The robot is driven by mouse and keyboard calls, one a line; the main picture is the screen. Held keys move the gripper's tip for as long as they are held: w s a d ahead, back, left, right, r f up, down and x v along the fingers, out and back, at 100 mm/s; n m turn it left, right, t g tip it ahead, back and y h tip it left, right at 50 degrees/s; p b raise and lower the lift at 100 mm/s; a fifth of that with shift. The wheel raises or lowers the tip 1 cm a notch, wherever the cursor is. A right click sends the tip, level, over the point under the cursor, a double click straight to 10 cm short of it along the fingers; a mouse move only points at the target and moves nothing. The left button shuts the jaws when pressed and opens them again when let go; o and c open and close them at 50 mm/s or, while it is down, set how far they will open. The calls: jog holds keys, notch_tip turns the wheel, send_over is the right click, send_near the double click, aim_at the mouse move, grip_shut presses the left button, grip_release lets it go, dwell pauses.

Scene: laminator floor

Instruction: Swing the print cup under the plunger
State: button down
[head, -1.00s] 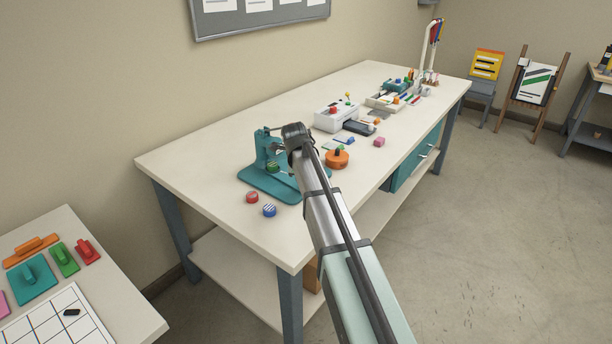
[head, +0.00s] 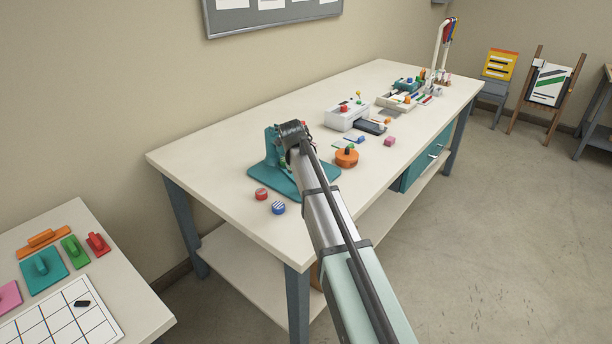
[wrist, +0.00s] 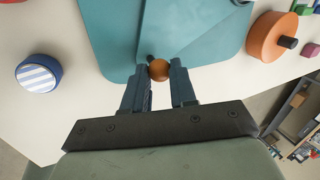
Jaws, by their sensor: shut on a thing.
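The teal press (head: 272,180) stands at the near left of the workbench, with its base plate flat and its upright partly behind my arm. In the wrist view its teal plate (wrist: 108,35) fills the top middle. My gripper (wrist: 160,72) is shut on a small orange-brown ball knob (wrist: 159,70) at the edge of the teal plate. In the head view my wrist and arm hide the gripper and the knob. I cannot make out the print cup or the plunger in either view now.
A blue-striped round piece (head: 278,208) and a red one (head: 261,194) lie left of the base's front corner. An orange cylinder (head: 346,157) with a dark knob stands close on the right. A white machine (head: 347,116) is farther back.

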jog(key=shift+a, duration=0.15)
jog(key=c, duration=0.9)
grip_release()
jog(key=shift+r, duration=0.1)
jog(key=v, duration=1.3)
jog(key=shift+r, duration=0.3)
jog(key=shift+s, duration=0.1)
